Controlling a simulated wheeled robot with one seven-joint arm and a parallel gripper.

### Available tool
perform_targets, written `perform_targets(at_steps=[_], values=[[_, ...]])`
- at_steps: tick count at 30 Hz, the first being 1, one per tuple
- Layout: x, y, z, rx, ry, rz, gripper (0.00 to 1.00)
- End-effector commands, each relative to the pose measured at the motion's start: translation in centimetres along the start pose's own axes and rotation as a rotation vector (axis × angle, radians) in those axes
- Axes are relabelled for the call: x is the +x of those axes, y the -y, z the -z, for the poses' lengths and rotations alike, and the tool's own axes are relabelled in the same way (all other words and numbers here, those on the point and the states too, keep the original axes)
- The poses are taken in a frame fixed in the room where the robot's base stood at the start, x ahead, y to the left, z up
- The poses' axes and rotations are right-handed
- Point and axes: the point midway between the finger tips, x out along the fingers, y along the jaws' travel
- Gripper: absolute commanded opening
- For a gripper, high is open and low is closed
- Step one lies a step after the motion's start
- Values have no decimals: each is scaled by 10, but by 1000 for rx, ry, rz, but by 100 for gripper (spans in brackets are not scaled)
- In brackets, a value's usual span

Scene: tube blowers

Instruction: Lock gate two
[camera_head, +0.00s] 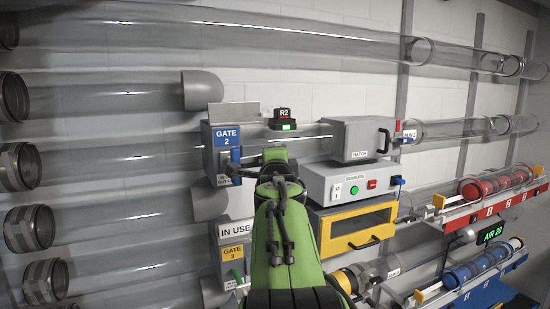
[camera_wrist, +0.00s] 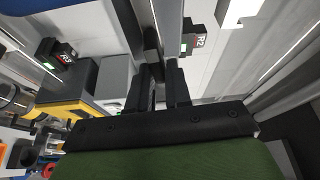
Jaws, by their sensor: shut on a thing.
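Gate two (camera_head: 226,136) is a grey box with a blue label on the clear tube at the left of the head view. A grey plate (camera_head: 234,112) stands up behind its top. My gripper (camera_head: 246,168) reaches in from the right, low on the front of the box. In the wrist view its dark fingers (camera_wrist: 164,84) are close together. I cannot tell the gate's lock state. The small R2 unit (camera_head: 283,117) shows a green light to the right of the box; it also shows in the wrist view (camera_wrist: 194,42).
Gate three (camera_head: 233,254), with a yellow label and an "IN USE" sign (camera_head: 235,230), is just below. A grey hatch (camera_head: 355,139), a blower box (camera_head: 348,183) and a yellow drawer (camera_head: 357,229) are to the right. Clear tubes cross the wall.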

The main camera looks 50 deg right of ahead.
Motion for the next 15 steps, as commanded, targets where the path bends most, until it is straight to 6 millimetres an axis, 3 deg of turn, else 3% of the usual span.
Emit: perform_targets(at_steps=[15], values=[[0, -3, -2, 91, 4, -41, 0]])
